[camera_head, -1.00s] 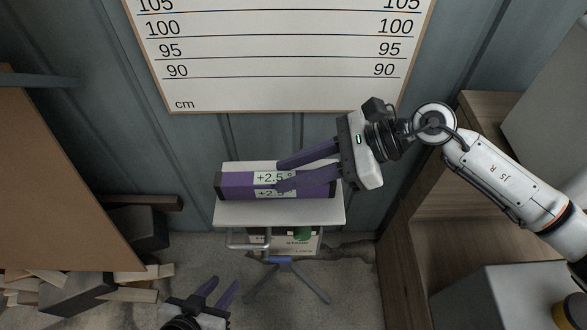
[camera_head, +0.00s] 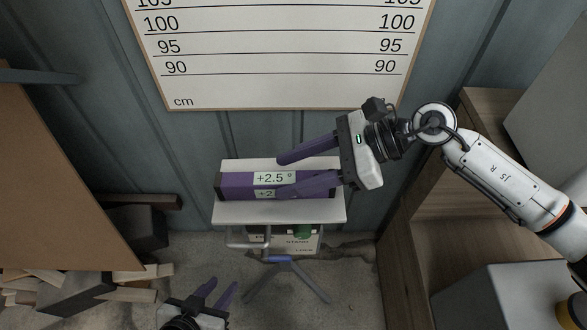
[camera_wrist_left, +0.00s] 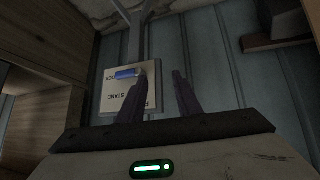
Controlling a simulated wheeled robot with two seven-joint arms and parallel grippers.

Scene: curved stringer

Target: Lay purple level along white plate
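The purple level (camera_head: 242,185) lies lengthwise across the white plate (camera_head: 280,213), roughly parallel to its long edges. Bare white plate shows in front of and behind it. Its displays read "+2.5°" and a partly hidden "+2". My right gripper (camera_head: 285,175) comes in from the right with its purple fingers spread. One finger is over the plate's back part and the other overlaps the level's right half; contact is unclear. My left gripper (camera_head: 220,292) is low at the bottom, apart from the level, with its fingers apart and empty. It also shows in the left wrist view (camera_wrist_left: 180,75).
The plate sits on a stand with legs (camera_head: 285,275) and a label. A height board (camera_head: 280,60) hangs behind. Wooden shelving (camera_head: 440,215) stands right, a brown panel (camera_head: 60,180) left, with wood pieces (camera_head: 130,280) on the floor.

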